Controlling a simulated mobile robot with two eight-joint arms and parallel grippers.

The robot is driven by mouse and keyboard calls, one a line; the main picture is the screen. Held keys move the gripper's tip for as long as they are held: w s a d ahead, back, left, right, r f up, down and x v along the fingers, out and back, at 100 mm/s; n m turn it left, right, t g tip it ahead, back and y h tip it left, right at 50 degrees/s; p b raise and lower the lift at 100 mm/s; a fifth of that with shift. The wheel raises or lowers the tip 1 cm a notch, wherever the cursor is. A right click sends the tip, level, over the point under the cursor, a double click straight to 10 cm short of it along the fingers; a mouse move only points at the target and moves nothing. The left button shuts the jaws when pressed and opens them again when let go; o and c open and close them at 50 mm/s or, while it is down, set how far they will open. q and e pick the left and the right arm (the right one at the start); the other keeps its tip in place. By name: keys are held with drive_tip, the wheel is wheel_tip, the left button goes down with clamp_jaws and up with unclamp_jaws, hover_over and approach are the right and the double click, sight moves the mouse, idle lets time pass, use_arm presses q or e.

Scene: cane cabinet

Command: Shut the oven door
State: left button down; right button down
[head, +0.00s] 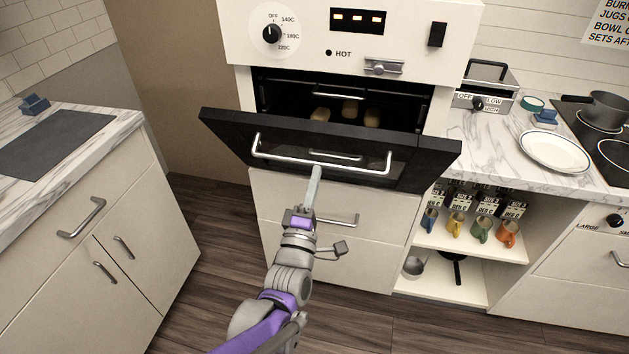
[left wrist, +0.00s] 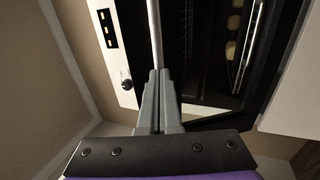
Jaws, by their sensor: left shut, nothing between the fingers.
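The black oven door (head: 225,130) hangs partly open, tilted outward at the top, with a silver bar handle (head: 272,159) across its outer face. Behind it is the dark oven cavity (head: 285,92), with a rack and several small bread-like pieces (head: 371,116) inside. My left gripper (head: 316,170) is shut and empty, its tips just at or below the handle; I cannot tell whether they touch. In the left wrist view, the shut fingers (left wrist: 158,85) point at the silver handle bar (left wrist: 155,30), and the oven opening shows to the right. My right gripper is not in view.
White drawers (head: 335,215) lie below the oven. A marble counter (head: 75,165) with a dark panel stands at left. At right are a toaster (head: 487,85), a plate (head: 553,151), a pot (head: 606,108) and open shelves with coloured mugs. The wooden floor between is clear.

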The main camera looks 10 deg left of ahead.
sight(323, 138)
use_arm(q)
drive_tip(key=shift+r, duration=0.1)
drive_tip(key=w+r+g+p, duration=0.1)
drive_tip(key=w+r+p, duration=0.1)
drive_tip(key=p, duration=0.1)
drive_tip(key=w+r+g+p, duration=0.1)
drive_tip(key=w+r+p, duration=0.2)
drive_tip(key=shift+w+d+r+g+p, duration=0.1)
drive_tip(key=shift+w+r+g+p, duration=0.2)
drive_tip(key=shift+w+p, duration=0.05)
drive_tip(key=w+r+p, duration=0.3)
drive_tip(key=w+r, duration=0.1)
drive_tip(key=w, duration=0.5)
drive_tip(key=shift+w, duration=0.15)
drive_tip(key=shift+d+r, duration=0.1)
drive_tip(key=shift+r, duration=0.05)
